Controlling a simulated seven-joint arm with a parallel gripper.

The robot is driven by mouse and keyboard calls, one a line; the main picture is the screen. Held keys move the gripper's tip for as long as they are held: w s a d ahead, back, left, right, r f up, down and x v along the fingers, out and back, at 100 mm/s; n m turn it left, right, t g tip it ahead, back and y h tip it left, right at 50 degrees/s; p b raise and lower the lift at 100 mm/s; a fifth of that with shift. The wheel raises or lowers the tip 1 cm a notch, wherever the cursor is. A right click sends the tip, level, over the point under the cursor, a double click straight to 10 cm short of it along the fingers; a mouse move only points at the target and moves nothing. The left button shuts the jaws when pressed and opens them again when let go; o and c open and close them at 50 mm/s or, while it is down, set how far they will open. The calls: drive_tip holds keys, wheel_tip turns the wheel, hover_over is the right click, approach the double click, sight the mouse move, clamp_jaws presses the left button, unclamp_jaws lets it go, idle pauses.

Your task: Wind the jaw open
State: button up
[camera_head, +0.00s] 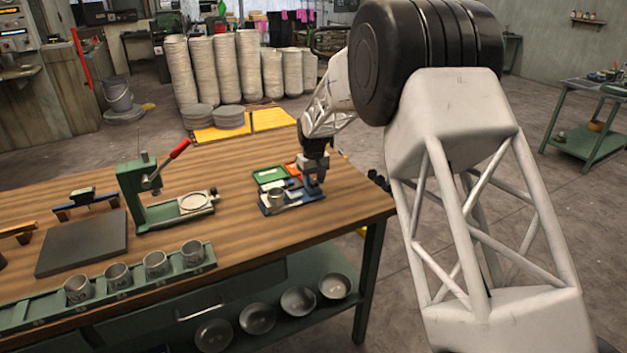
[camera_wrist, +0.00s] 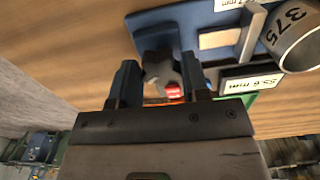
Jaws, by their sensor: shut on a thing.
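The blue measuring fixture (camera_head: 300,203) lies near the right end of the wooden bench. Its blue body also shows in the wrist view (camera_wrist: 152,32), with a grey upright bar (camera_wrist: 251,35), perhaps the jaw, on it. A grey lobed knob (camera_wrist: 158,67) sits at the fixture's end. My gripper (camera_head: 314,184) is at the fixture's right side. In the wrist view its two fingers (camera_wrist: 160,82) stand on either side of the knob and are shut on it. A metal cup (camera_head: 277,197) marked 375 stands at the fixture's other end.
A green tray (camera_head: 271,176) and an orange one (camera_head: 293,168) lie behind the fixture. A green press (camera_head: 140,195) with a red handle stands to the left. Several cups stand in a green rack (camera_head: 30,312) at the front. Bench between is clear.

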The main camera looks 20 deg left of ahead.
sight(313, 181)
drive_tip(key=n, duration=0.5)
drive_tip(key=shift+r+n, duration=0.1)
drive_tip(key=shift+n, duration=0.2)
drive_tip(key=n, duration=0.5)
drive_tip(key=shift+n, duration=0.4)
drive_tip(key=o, duration=0.9)
drive_tip(key=shift+r, duration=3.85)
